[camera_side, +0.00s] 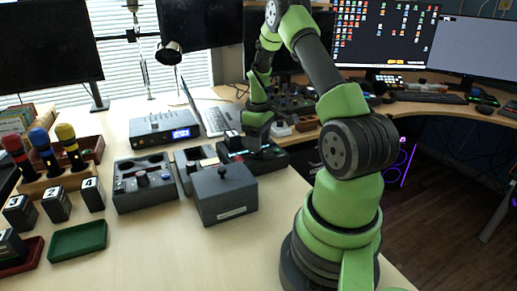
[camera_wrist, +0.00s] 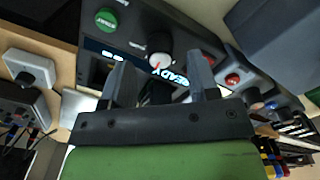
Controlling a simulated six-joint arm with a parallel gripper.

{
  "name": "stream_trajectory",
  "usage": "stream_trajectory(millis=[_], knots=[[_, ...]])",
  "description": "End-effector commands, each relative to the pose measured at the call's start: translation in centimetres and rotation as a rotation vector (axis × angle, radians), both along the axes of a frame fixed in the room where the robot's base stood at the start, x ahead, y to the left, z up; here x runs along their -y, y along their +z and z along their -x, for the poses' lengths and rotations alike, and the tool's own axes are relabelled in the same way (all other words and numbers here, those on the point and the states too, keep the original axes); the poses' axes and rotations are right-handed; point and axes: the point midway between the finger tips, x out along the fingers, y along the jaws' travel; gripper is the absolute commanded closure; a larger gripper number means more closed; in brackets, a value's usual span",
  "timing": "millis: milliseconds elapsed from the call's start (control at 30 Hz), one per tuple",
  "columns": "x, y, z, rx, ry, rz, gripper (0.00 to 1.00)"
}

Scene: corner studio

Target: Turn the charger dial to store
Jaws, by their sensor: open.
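In the side view the charger (camera_side: 272,161) is a dark box near the middle of the desk, partly covered by my gripper (camera_side: 256,145). In the wrist view its dark panel (camera_wrist: 134,22) has a green button, a red button and a lit display reading READY. The dial (camera_wrist: 160,45) is a round pale-and-dark knob with a red mark. My gripper (camera_wrist: 163,78) is open and empty, its two fingers pointing toward the panel with the dial seen between and beyond their tips. I cannot tell the dial's setting or whether a finger touches it.
A dark box with a ball-topped lever (camera_side: 224,196) stands in front of the charger. A laptop (camera_side: 213,112) lies behind.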

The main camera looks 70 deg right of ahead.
Motion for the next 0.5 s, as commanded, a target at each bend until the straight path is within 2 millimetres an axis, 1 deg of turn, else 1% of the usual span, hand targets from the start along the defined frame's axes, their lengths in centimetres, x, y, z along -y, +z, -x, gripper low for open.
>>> stream_trajectory(millis=[33,100,200,300,500], knots=[[-0.1,-0.9,0.1,-0.003,0.001,-0.003,0.45],[-0.1,-1.7,0.0,-0.002,0.000,-0.002,0.45],[0.0,-2.5,0.0,-0.001,-0.001,-0.001,0.45],[0.0,-2.9,0.0,0.000,-0.001,0.000,0.45],[0.0,-2.9,0.0,0.001,-0.001,0.001,0.45]])
